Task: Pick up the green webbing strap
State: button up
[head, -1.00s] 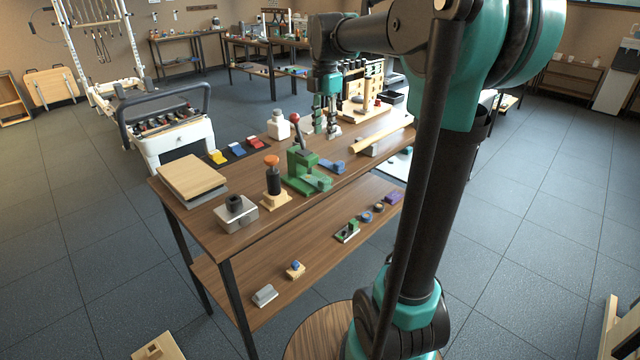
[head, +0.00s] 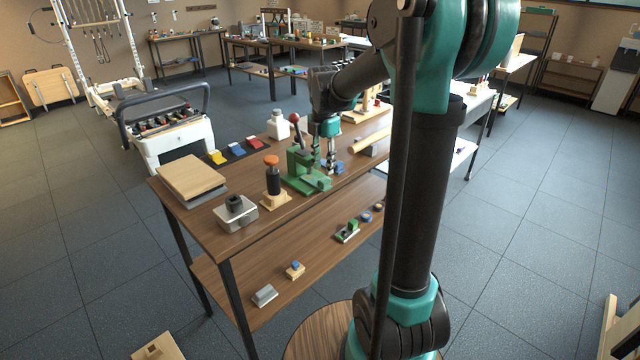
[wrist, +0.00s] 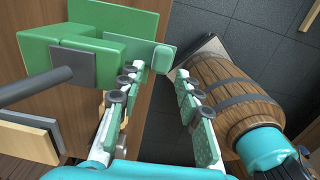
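I cannot pick out a green webbing strap with certainty. A green lever press (head: 302,168) with a dark lever and red knob stands on the workbench; its green body also shows close up in the wrist view (wrist: 105,22). A small green piece on a pale base (head: 347,232) lies on the lower shelf, too small to identify. My gripper (head: 324,166) points down just right of the press and partly hides a blue item (head: 337,167). In the wrist view my gripper (wrist: 160,73) has its fingers apart, with nothing held between them.
The workbench (head: 228,258) also bears stacked boards (head: 190,177), a grey block (head: 235,212), an orange-topped tool (head: 272,177) and a white bottle (head: 277,124). Yellow (head: 217,157), blue (head: 236,149) and red (head: 256,143) pieces lie along the far edge. Floor lies beyond the bench edge.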

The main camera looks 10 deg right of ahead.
aim_at(324, 179)
jog(key=shift+d+f, duration=0.15)
jog(key=shift+f, duration=2.2)
jog(key=shift+c, duration=0.4)
grip_shut()
